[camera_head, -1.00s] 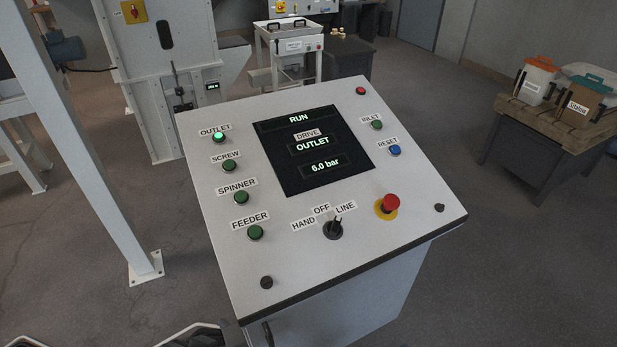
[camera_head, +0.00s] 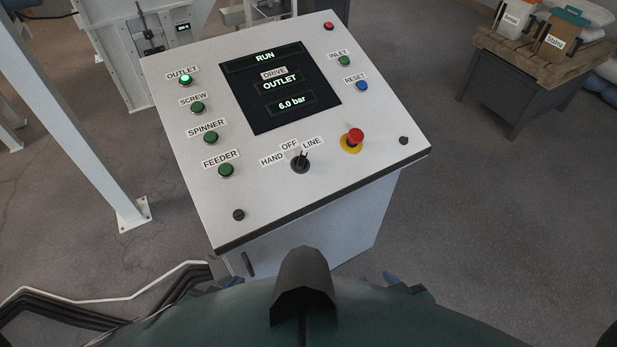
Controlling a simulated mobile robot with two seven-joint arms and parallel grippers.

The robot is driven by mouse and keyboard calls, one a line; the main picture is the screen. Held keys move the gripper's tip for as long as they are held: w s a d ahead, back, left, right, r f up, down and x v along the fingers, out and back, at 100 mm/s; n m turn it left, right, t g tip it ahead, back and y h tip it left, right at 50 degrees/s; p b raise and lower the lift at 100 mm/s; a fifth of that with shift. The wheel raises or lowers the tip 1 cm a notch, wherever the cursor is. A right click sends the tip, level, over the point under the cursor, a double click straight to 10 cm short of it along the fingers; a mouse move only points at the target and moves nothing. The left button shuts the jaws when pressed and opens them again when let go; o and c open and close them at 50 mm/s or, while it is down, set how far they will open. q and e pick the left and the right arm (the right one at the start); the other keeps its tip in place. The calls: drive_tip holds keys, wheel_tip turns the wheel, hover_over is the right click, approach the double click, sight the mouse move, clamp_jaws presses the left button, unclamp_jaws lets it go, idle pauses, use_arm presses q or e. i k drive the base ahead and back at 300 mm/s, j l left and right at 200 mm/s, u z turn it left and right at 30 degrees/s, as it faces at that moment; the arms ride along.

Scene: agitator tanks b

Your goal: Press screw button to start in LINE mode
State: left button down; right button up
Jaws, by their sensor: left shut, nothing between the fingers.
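The green SCREW button (camera_head: 197,107) is unlit on the left side of the sloping white control panel (camera_head: 190,205), beside its SCREW label. The green OUTLET button (camera_head: 185,80) above it is lit. The SPINNER button (camera_head: 210,138) and FEEDER button (camera_head: 225,170) below it are unlit. The black mode selector (camera_head: 300,163) has its handle turned up and slightly right, toward the LINE label (camera_head: 312,142). The screen (camera_head: 292,120) reads RUN, DRIVE OUTLET and 6.0 bar. Neither of my grippers shows in the head view.
A red emergency stop (camera_head: 355,137) on a yellow base stands at the panel's lower right. The INLET button (camera_head: 344,60) and blue RESET button (camera_head: 362,85) are above it. A white post (camera_head: 85,120) rises at left. A table with bins (camera_head: 515,65) stands far right.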

sight(197, 106)
drive_tip(key=k+l+u, duration=0.15)
drive_tip(key=l, duration=0.25)
drive_tip(key=k+l+u, duration=0.15)
drive_tip(key=l, duration=0.25)
drive_tip(key=k+l+u, duration=0.15)
drive_tip(key=l, duration=0.2)
drive_tip(key=k, duration=0.05)
